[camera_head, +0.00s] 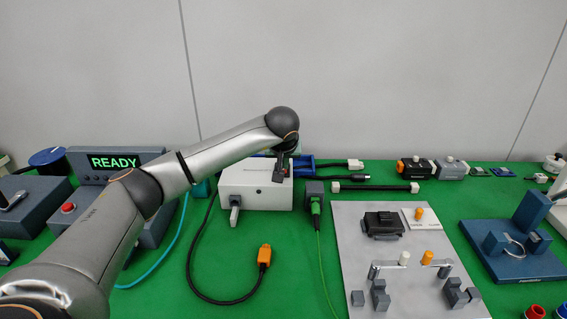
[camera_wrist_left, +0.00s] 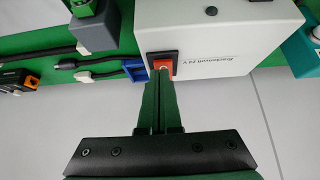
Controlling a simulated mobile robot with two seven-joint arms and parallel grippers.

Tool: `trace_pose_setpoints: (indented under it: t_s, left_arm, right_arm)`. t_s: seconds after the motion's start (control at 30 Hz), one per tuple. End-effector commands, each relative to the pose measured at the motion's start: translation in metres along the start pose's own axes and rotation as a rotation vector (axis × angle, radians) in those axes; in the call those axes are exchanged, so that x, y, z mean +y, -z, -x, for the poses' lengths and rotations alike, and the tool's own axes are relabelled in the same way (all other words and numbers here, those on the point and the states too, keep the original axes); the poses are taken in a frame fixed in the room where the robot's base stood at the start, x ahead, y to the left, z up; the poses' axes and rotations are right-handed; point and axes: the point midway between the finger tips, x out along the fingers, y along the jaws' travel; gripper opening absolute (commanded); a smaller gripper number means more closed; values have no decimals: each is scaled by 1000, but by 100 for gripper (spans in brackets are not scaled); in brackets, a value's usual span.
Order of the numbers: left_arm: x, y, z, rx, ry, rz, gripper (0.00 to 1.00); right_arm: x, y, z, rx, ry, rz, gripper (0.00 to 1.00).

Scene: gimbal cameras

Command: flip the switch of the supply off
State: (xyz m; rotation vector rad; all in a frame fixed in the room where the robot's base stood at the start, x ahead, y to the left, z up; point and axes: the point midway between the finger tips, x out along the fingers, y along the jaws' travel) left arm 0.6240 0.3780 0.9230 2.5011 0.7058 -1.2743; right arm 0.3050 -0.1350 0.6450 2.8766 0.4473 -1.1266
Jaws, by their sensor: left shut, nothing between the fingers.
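The supply is a white box (camera_head: 255,187) on the green bench, and it also shows in the left wrist view (camera_wrist_left: 222,35). Its switch (camera_wrist_left: 163,64) is an orange-red rocker in a black frame, seen in the left wrist view near the box's edge. My left gripper (camera_head: 281,172) is over the box's far right side in the head view. In the left wrist view its fingers (camera_wrist_left: 158,80) are shut and empty, with the tips at the switch's lower edge. I cannot tell if they touch it. The switch is hidden in the head view. My right gripper is not in view.
A black cable with an orange plug (camera_head: 264,255) lies in front of the box. A dark block with a green plug (camera_head: 315,200) stands close to its right. A grey console reading READY (camera_head: 114,162) stands left, and a grey fixture plate (camera_head: 400,290) lies right.

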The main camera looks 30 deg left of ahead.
Motion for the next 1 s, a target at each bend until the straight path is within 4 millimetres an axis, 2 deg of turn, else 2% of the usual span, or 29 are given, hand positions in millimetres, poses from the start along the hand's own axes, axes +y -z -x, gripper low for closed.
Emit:
trace_pose_setpoints:
  t_s: [0.1, 0.53, 0.87, 0.9, 1.0]
  left_arm:
    - [0, 4, 5, 0, 0, 0, 0]
    - [0, 3, 4, 0, 0, 0, 0]
    - [0, 26, 46, 1, 1, 2, 0]
    - [0, 22, 48, 2, -1, 0, 0]
    - [0, 14, 64, 3, -1, -1, 0]
  right_arm:
    - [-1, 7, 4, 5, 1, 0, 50]
    - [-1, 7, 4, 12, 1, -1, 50]
    - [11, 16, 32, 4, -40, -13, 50]
    - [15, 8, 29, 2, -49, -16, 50]
    - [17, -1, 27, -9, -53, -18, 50]
